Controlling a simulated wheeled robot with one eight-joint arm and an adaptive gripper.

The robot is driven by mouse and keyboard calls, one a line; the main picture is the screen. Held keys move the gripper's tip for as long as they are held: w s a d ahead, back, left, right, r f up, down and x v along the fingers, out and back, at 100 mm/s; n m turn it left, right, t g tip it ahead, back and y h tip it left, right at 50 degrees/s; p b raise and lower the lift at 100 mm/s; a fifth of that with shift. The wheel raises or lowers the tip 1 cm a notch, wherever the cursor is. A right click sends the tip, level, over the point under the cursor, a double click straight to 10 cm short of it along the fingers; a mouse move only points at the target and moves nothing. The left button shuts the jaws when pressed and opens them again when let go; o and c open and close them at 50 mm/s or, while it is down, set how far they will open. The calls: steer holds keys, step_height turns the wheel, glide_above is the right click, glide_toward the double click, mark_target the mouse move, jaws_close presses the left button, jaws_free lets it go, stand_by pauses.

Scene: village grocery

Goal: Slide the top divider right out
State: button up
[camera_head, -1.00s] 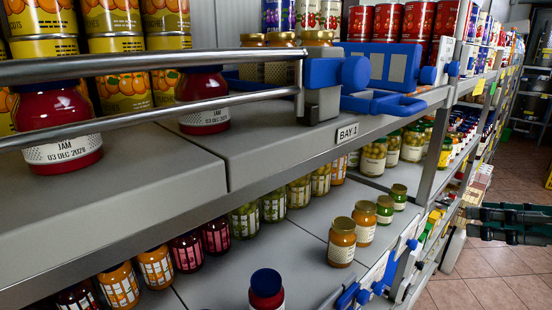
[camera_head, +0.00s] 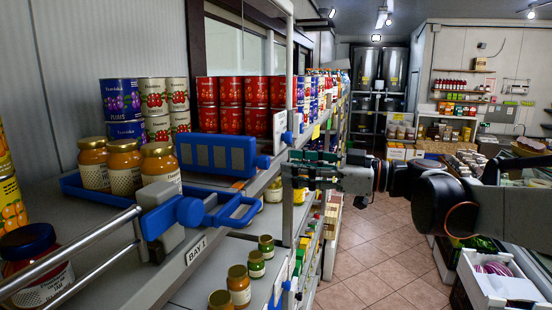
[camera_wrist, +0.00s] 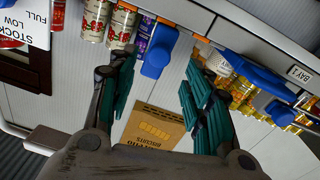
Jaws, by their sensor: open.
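The blue slotted divider (camera_head: 215,155) stands upright on the top shelf, between the jam jars and the red tins. A blue knob (camera_head: 262,162) is at its aisle end. Lower blue fittings (camera_head: 190,210) sit at the shelf front by the BAY 1 label. My gripper (camera_head: 288,170) is in front of the shelf edge, right of the divider, apart from it. In the wrist view its fingers (camera_wrist: 160,98) are spread with nothing held between them. A blue knob-like part (camera_wrist: 157,55) shows beyond them there; I cannot tell for certain whether it is the divider's.
Metal rails (camera_head: 80,260) run along the shelf front at left. Orange jars (camera_head: 123,167) stand in a blue tray, with red tins (camera_head: 230,105) behind the divider. A white stock card (camera_head: 280,128) hangs near my gripper. The tiled aisle (camera_head: 375,245) is open.

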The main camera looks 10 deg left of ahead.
mark_target(269, 164)
steer(key=a, duration=0.2)
steer(key=a+p, duration=0.1)
steer(key=a, duration=0.2)
steer(key=w+a, duration=0.1)
steer(key=a, duration=0.2)
steer(key=shift+p, duration=0.3)
